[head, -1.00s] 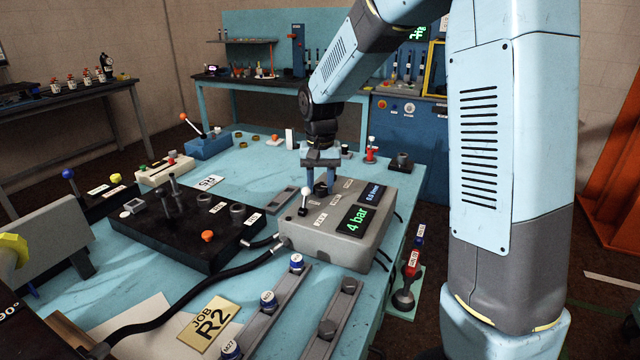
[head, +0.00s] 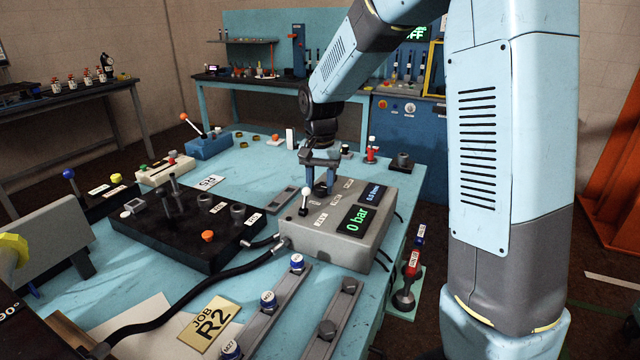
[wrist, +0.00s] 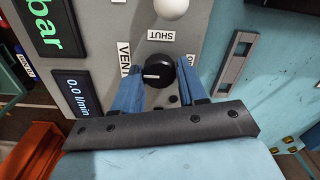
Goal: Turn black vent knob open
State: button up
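The black vent knob (wrist: 159,72) sits on the grey control box (head: 300,238) beside the VENT label (wrist: 124,57). Its white pointer mark points left in the wrist view. My gripper (wrist: 160,68) straddles the knob, a blue finger close against each side, and appears shut on it. The green pressure display (head: 356,221) reads 0 bar. The blue flow display (head: 373,194) reads 0.0 l/min. A SHUT label (wrist: 160,35) lies above the knob.
A white-ball lever (head: 304,195) stands on the box near my gripper; its ball also shows in the wrist view (wrist: 172,8). A black manifold (head: 180,245) and black hoses (head: 220,262) lie left of the box.

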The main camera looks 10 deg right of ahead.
aim_at(320, 186)
jog(key=o, duration=0.4)
notch_tip(320, 186, up, 14)
jog(key=shift+f, duration=0.2)
dwell(0.5)
jog(key=s+d+n+t, duration=0.1)
jog(key=s+d, duration=0.3)
jog(key=s, duration=0.5)
jog(key=s+d+n+t, duration=0.1)
jog(key=s+d, duration=0.3)
jog(key=s, duration=0.5)
jog(key=s+d+r+n+t, duration=0.1)
jog(key=s+d+t, duration=0.2)
jog(key=s, duration=0.6)
jog(key=shift+d+n+t, duration=0.3)
jog(key=shift+d+n, duration=0.1)
jog(key=shift+d, duration=0.65)
